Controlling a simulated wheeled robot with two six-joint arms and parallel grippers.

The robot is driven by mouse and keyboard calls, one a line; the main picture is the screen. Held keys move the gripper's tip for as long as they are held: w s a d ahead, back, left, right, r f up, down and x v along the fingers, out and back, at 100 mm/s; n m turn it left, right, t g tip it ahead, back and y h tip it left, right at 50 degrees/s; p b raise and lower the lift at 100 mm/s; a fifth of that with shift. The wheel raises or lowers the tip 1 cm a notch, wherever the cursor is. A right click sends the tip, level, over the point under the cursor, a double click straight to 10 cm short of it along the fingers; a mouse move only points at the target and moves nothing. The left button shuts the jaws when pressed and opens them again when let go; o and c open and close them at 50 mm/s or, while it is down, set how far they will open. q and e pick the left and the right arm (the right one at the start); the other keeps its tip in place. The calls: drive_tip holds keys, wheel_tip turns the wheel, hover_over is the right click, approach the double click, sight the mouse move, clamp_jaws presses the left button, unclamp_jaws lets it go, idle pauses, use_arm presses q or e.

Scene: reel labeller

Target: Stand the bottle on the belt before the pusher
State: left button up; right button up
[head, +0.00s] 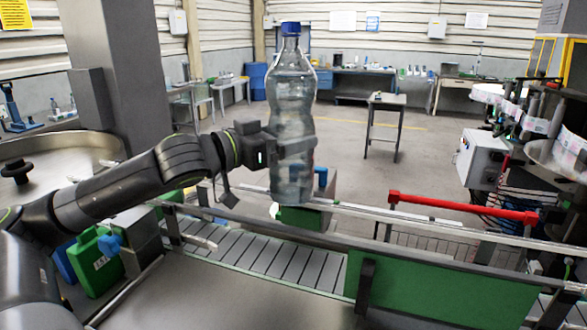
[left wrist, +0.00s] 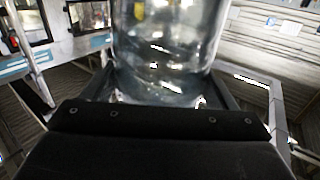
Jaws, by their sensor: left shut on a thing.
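A clear bottle (head: 293,95) with a blue cap is upright in the head view. My left gripper (head: 288,148) is shut around its middle. In the left wrist view the bottle (left wrist: 168,45) fills the space between the fingers of the gripper (left wrist: 165,92). The slatted belt (head: 275,252) runs below; the bottle's base appears above it, overlapping the far rail. A green block (head: 303,218) with a blue part shows partly behind the bottle's base; I cannot tell whether it is the pusher. My right gripper is not in view.
Metal rails (head: 350,213) line the belt. A green panel (head: 440,292) stands at its near side on the right. A red bar (head: 462,207) lies along the far side. A green jerrycan (head: 96,262) is at the left, and a round metal table (head: 60,160) stands behind my arm.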

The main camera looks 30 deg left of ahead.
sight(287, 191)
use_arm(q)
wheel_tip(287, 191, down, 11)
drive_tip(key=shift+d+f+p, duration=0.1)
drive_tip(key=shift+f+p, duration=0.1)
drive_tip(key=shift+p, duration=0.35)
wheel_tip(287, 191, down, 6)
drive_tip(key=shift+r, duration=0.15)
drive_tip(key=shift+b, duration=0.35)
drive_tip(key=o, duration=1.8)
drive_tip(key=shift+f, duration=0.25)
drive_tip(key=shift+c, duration=0.2)
drive_tip(key=shift+s, duration=0.1)
drive_tip(key=shift+r, duration=0.2)
